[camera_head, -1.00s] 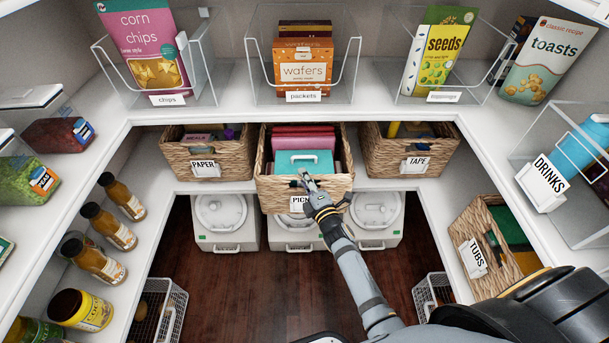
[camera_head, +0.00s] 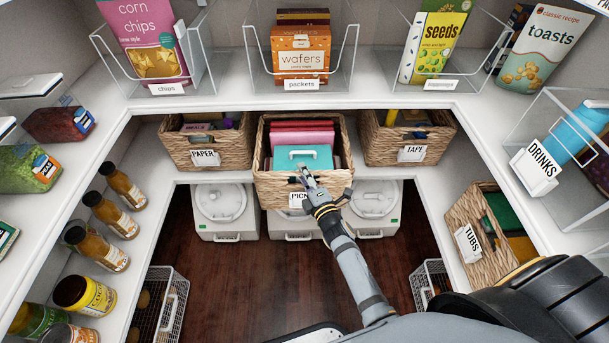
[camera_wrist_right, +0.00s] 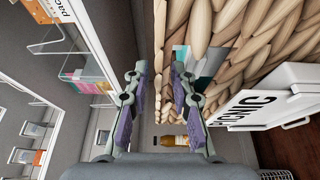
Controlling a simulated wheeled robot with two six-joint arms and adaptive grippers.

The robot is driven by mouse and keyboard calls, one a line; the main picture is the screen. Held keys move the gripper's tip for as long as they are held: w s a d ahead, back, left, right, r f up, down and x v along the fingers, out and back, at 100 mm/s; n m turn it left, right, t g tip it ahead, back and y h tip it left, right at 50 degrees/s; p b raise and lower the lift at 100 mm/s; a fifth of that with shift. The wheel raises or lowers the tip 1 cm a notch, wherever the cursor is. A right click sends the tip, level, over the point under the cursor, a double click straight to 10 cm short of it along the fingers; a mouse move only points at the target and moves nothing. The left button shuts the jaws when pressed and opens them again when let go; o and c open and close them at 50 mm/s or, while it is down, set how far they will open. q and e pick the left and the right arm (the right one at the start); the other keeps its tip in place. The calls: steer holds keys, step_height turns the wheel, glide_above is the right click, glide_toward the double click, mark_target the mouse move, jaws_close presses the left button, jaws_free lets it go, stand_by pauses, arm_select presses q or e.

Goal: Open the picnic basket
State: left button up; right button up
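The picnic basket (camera_head: 270,188) is the woven middle basket on the lower shelf, with a white label partly hidden by my right gripper. It has no lid over it; red, pink and teal items show inside. My right gripper (camera_head: 304,172) is at its front rim. In the right wrist view, the fingers (camera_wrist_right: 160,85) stand apart on either side of a narrow strip of the woven rim, with a visible gap on the left. The basket's front wall (camera_wrist_right: 225,60) and its PICNIC label (camera_wrist_right: 250,110) lie to the right. My left gripper is out of view.
The PAPER basket (camera_head: 178,150) and TAPE basket (camera_head: 380,150) flank the picnic basket with small gaps. Clear bins with snack packs stand above it. White lidded containers (camera_head: 220,205) stand below. Jars line the left shelf; the TUBS basket (camera_head: 460,215) is right. The floor ahead is open.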

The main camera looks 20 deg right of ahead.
steer(key=s+d, duration=0.1)
steer(key=s, duration=1.1)
steer(key=shift+d, duration=0.15)
